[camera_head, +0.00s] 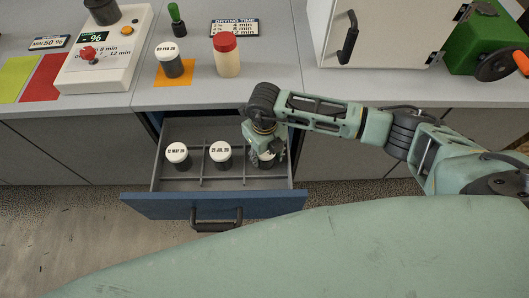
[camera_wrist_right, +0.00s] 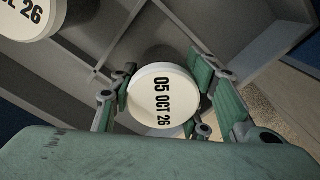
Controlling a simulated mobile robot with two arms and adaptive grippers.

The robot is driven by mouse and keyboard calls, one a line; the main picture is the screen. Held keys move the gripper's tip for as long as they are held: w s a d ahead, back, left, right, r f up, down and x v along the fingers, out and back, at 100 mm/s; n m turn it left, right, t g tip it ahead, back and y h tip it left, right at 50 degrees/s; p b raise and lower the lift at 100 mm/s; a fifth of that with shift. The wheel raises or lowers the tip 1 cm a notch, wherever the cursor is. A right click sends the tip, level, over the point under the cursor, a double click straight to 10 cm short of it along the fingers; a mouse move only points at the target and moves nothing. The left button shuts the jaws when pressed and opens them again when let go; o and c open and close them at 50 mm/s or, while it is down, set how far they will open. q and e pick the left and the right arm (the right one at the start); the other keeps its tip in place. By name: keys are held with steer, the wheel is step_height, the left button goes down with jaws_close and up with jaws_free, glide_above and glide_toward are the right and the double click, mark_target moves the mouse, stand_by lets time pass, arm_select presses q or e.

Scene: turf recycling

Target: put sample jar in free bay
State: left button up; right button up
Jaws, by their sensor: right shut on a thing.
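My right gripper (camera_head: 266,150) reaches down into the open drawer at its right side. It is shut on a jar with a white lid marked 05 OCT 26; the lid (camera_wrist_right: 160,98) shows between the fingers in the right wrist view. In the head view this jar (camera_head: 267,160) is mostly hidden by the gripper. The drawer (camera_head: 215,203) has dividers forming bays. A jar marked 12 MAY (camera_head: 177,155) stands in the left bay and one marked 21 JUL 26 (camera_head: 220,154) in the middle bay. I cannot tell whether the held jar touches the drawer floor. My left gripper is not in view.
On the counter, a dark jar with a white lid (camera_head: 170,62) stands on an orange square, beside a red-lidded jar (camera_head: 227,56). A white moisture device (camera_head: 105,60) stands at left, a white cabinet (camera_head: 385,30) at right. The drawer front with its handle (camera_head: 216,226) juts out.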

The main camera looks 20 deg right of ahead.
steer(key=o, duration=1.3)
step_height(320, 180, up, 12)
